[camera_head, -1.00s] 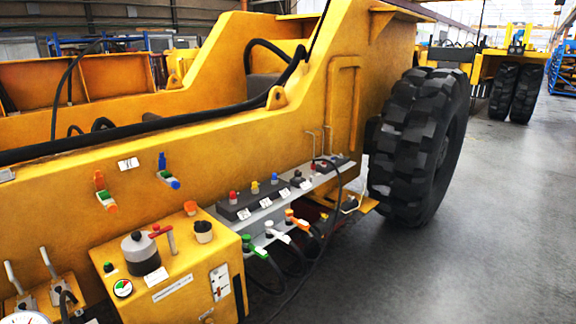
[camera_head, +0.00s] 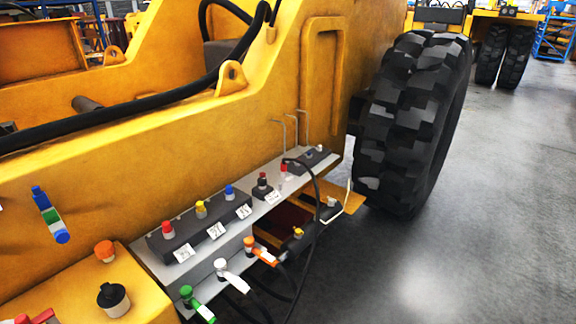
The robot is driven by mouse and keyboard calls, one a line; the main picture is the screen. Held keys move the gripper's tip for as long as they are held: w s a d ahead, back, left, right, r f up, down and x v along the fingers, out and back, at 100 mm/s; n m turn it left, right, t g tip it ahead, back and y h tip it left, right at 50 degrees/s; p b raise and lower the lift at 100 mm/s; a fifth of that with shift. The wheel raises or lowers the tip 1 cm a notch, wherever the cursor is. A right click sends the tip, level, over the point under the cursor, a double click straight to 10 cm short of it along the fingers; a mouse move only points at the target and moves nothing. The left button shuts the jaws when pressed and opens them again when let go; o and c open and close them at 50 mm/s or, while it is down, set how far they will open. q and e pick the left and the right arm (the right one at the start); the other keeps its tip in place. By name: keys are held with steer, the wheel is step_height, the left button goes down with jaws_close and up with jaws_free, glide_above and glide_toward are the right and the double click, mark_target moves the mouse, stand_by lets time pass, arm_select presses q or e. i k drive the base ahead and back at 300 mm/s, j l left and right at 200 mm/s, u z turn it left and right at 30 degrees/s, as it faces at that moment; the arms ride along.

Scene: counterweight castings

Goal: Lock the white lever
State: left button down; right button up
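The white lever (camera_head: 232,278) is on the front face of the grey valve shelf on the yellow machine. It sits between a green lever (camera_head: 197,303) on its left and an orange lever (camera_head: 260,251) on its right. Its white handle slants down to the right from a round white cap. Whether it is locked cannot be told at this size. Neither of my grippers shows in the view.
A dark block (camera_head: 190,228) with red, yellow and blue knobs stands on the grey shelf (camera_head: 272,200). Black hoses hang below the levers. A large black tyre (camera_head: 412,125) stands at the right. The grey floor (camera_head: 460,260) in front of it is clear.

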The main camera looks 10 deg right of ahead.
mark_target(289, 178)
steer(key=i+l, duration=0.15)
steer(key=i, duration=0.3)
steer(key=i+l, duration=0.2)
steer(key=i, duration=0.3)
steer(key=i+l, duration=0.15)
steer(key=i, duration=0.3)
steer(key=i+l+u, duration=0.25)
steer(key=u, duration=0.15)
steer(key=i+l+u, duration=0.25)
steer(key=l+u, duration=0.2)
